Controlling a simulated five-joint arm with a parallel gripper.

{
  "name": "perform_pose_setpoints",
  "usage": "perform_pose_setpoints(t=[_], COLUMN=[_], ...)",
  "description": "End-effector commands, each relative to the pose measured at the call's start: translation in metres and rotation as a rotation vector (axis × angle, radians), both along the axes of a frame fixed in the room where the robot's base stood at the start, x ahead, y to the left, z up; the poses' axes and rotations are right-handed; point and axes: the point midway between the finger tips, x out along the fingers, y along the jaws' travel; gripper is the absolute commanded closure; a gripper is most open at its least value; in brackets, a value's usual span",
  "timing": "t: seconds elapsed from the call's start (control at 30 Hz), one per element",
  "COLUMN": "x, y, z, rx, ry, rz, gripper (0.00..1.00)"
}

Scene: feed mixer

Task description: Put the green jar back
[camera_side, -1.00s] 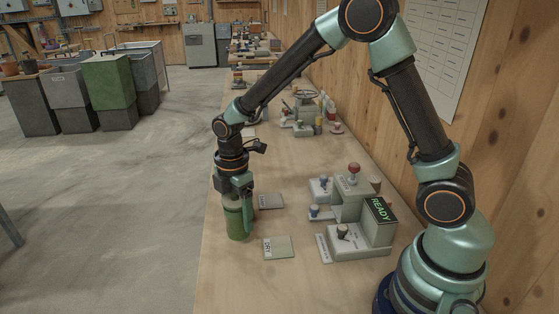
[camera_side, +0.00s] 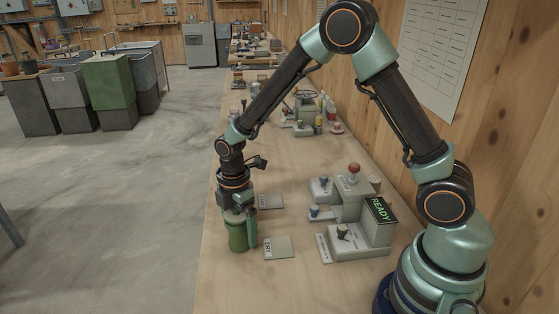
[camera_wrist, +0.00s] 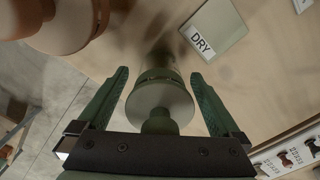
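The green jar (camera_side: 238,237) stands upright near the bench's left edge, left of the card marked DRY (camera_side: 279,247). In the wrist view the jar (camera_wrist: 160,102) shows from above, with its round lid and knob. My gripper (camera_side: 240,222) points down over it in the side view. In the wrist view my gripper's fingers (camera_wrist: 160,85) are spread on either side of the lid, with a visible gap on each side. The jar's lower body is partly hidden by its lid in the wrist view. The DRY card (camera_wrist: 215,30) lies at upper right there.
A second card (camera_side: 271,201) lies farther back. Right of the cards stands a control unit (camera_side: 350,238) with knobs, a red-topped knob and a READY display (camera_side: 380,209). A brownish rounded object (camera_wrist: 65,25) fills the wrist view's upper left. The bench front is clear.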

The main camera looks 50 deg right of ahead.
Motion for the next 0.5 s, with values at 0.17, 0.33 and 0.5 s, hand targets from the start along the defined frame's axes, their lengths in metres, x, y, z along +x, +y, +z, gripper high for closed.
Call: perform_pose_setpoints(t=[0.17, 0.33, 0.5], x=[0.001, 0.001, 0.002], y=[0.000, 0.000, 0.000], z=[0.008, 0.036, 0.073], rx=[0.000, 0.000, 0.001], ry=[-0.002, -0.005, -0.007], rz=[0.000, 0.000, 0.000], gripper=[0.00, 0.00, 0.00])
